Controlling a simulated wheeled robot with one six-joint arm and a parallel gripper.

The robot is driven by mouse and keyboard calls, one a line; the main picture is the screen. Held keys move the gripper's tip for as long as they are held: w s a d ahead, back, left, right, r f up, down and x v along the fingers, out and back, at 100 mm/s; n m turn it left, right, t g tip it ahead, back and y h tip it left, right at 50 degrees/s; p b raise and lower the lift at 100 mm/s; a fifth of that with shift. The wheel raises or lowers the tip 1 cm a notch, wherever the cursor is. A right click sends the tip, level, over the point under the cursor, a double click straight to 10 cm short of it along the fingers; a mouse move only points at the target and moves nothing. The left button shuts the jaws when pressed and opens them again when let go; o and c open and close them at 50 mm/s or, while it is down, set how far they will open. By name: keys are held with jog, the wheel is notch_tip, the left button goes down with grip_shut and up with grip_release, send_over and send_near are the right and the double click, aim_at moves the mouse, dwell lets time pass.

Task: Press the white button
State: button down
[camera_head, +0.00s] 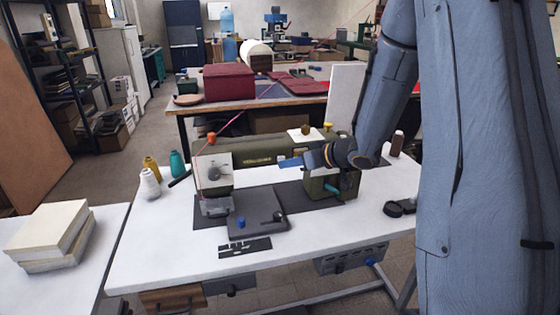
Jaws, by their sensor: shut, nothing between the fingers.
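My gripper (284,163) points left from my arm's wrist and is shut and empty. Its blue fingers are in front of the upper body of an olive green sewing machine (250,151) in the head view. I cannot tell whether they touch it. A pale plate (213,172) with a dark round dial covers the machine's left end, and a white flat piece (305,134) lies on its top. I cannot make out a distinct white button. My wrist and gripper hide part of the machine's right side.
The machine stands on a white table (155,250). Teal (177,164), yellow and white thread spools stand at its left, and a black tape roll (399,208) lies at its right. A small blue piece (241,223) stands on the grey bed plate. The table's front left is clear.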

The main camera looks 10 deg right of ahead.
jog(key=shift+w, duration=0.15)
jog(key=shift+w+p, duration=0.3)
jog(key=shift+p, duration=0.1)
jog(key=shift+w, duration=0.2)
dwell(0.4)
jog(key=shift+s+p, duration=0.55)
jog(key=shift+s, duration=0.1)
jog(key=s+p, duration=0.2)
jog(key=s, duration=0.4)
jog(key=shift+p, duration=0.3)
